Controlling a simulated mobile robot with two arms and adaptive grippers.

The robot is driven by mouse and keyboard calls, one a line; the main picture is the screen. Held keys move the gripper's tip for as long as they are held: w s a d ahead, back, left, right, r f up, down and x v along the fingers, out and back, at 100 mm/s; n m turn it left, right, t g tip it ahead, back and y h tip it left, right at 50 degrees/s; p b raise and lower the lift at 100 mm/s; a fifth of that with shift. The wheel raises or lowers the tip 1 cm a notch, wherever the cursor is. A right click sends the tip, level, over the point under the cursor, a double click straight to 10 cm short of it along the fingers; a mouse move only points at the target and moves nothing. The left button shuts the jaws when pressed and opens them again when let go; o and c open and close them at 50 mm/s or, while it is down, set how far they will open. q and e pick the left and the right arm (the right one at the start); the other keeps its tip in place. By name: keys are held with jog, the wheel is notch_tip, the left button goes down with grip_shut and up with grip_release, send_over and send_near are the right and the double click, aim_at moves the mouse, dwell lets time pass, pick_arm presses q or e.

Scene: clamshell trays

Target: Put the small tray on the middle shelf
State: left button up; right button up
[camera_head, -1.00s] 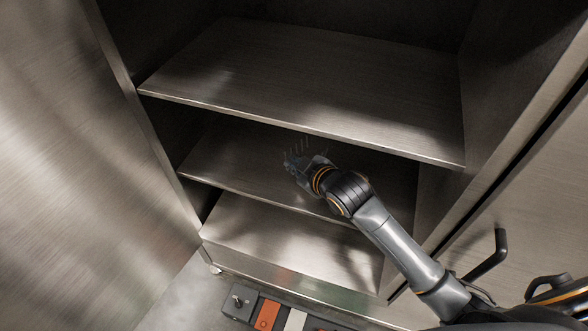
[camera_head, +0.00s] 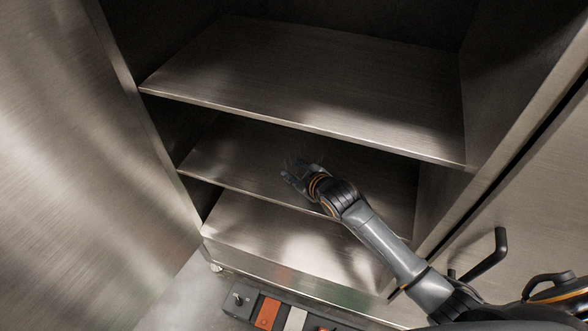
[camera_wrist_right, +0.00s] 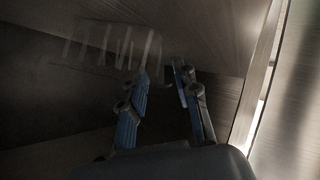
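The small tray is clear and hard to make out; pale ribs of it (camera_wrist_right: 110,45) show in the right wrist view, beyond and left of the fingertips. In the head view only faint lines of it show beside the gripper. My right gripper (camera_head: 290,174) is over the middle shelf (camera_head: 230,160), under the upper shelf. In the wrist view its two blue-padded fingers (camera_wrist_right: 163,76) stand apart with a dark gap between them. I cannot tell whether the left finger touches the tray or whether the tray rests fully on the shelf. My left gripper is out of view.
The upper shelf (camera_head: 310,80) is bare and overhangs my right arm. The bottom shelf (camera_head: 270,235) is bare. Steel walls close in the cabinet, and a door with a dark handle (camera_head: 485,255) stands at right. The middle shelf's left part is free.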

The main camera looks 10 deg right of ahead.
jog(key=v, duration=1.2)
